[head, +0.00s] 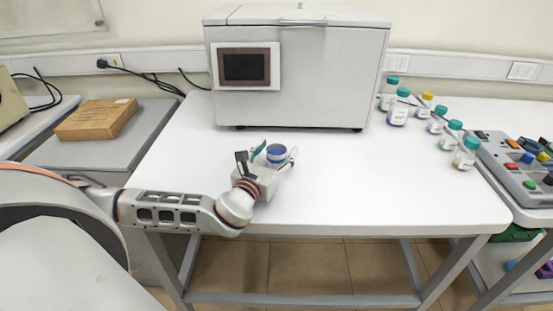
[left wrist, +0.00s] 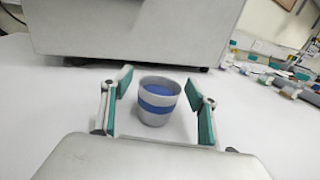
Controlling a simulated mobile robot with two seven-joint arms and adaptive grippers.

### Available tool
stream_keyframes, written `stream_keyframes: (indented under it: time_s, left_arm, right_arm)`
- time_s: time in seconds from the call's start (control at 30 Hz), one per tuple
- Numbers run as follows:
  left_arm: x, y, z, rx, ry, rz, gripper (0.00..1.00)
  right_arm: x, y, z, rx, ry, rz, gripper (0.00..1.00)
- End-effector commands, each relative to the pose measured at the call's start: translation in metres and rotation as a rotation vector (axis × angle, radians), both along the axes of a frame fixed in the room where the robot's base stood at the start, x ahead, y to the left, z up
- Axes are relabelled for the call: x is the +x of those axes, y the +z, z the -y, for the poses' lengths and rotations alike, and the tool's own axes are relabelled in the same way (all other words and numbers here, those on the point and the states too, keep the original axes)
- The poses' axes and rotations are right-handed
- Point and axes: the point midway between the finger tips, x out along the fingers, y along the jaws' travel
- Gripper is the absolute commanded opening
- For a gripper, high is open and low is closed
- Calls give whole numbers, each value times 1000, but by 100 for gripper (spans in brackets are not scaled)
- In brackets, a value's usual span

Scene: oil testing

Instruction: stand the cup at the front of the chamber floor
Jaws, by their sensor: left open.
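The cup (head: 276,153) is small and grey with a blue band, and looks blue inside. It stands upright on the white table in front of the grey machine (head: 310,75). The cup also shows in the left wrist view (left wrist: 158,101), between the two fingers. My left gripper (head: 272,154) is open, with one green-padded finger on each side of the cup and a visible gap to each in the left wrist view (left wrist: 160,108). The machine has a lid on top and a dark screen on its front; its chamber is not visible. My right gripper is not in view.
Several capped bottles (head: 398,112) stand on the right of the table (head: 400,190), near a control box (head: 520,165) with coloured knobs. A wooden box (head: 97,119) lies on a grey surface at left. The table's middle and front right are clear.

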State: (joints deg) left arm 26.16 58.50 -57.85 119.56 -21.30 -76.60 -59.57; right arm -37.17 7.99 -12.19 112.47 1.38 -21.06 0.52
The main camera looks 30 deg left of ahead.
Motion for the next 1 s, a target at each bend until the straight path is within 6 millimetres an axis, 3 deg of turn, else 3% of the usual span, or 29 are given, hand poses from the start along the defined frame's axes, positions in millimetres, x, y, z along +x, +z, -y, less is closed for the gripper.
stream_keyframes:
  time_s: [0.1, 0.27, 0.3, 0.73, 0.87, 1.0]
  left_arm:
    - [0, 0, 0, 0, 0, 0, 59]
    - [0, 0, 0, 0, 0, 0, 18]
    - [0, 0, 0, 0, 0, 0, 14]
    - [0, 8, 0, -1, 0, 2, 10]
    - [0, 22, 0, 0, 1, 4, 10]
    - [0, 49, 0, -1, 1, 6, 10]
  right_arm:
    - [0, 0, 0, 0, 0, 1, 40]
    - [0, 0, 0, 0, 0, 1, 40]
    - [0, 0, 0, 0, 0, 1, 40]
    - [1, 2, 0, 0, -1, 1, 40]
    - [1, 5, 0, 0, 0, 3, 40]
    - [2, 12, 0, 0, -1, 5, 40]
